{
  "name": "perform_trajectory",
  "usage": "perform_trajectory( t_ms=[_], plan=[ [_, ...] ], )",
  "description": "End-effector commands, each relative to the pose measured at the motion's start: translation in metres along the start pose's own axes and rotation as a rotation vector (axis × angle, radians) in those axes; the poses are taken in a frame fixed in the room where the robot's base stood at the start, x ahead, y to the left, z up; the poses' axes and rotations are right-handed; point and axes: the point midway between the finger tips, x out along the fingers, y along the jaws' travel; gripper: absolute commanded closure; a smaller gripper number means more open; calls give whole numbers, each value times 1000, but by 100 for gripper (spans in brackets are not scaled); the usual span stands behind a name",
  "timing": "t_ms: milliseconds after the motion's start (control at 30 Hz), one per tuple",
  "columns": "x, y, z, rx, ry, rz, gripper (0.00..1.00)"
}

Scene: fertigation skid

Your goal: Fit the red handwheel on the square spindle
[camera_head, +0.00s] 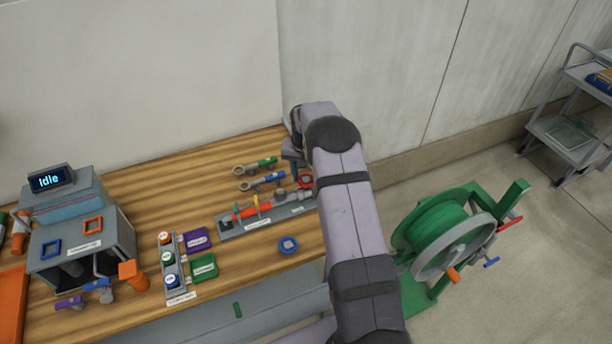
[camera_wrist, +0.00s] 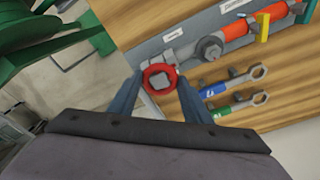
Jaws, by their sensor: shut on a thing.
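The red handwheel (camera_wrist: 147,71) is a small ring between the fingertips of my gripper (camera_wrist: 160,76) in the wrist view. A grey block shows inside the ring; I cannot tell whether it is the wheel's hub or the square spindle behind it. The handwheel overlaps the end of the grey pipe on the valve rig (camera_wrist: 150,50), and I cannot tell whether they touch. In the head view my gripper (camera_head: 298,165) is over the right end of the rig (camera_head: 230,231), partly hidden by my arm, with a bit of red (camera_head: 305,180) below it.
Two wrenches, green-handled (camera_head: 256,164) and blue-handled (camera_head: 262,181), lie behind the rig. A button panel (camera_head: 168,265) and a grey box (camera_head: 80,245) stand left. A green hose reel (camera_head: 440,240) is right of the bench.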

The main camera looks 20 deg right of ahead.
Motion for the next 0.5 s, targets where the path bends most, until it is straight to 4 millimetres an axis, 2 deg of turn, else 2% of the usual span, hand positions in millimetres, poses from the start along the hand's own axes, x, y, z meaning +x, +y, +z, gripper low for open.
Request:
perform_trajectory(
  t_ms=[500],
  plan=[
    [8, 0, 1, 0, 0, 0, 77]
  ],
)
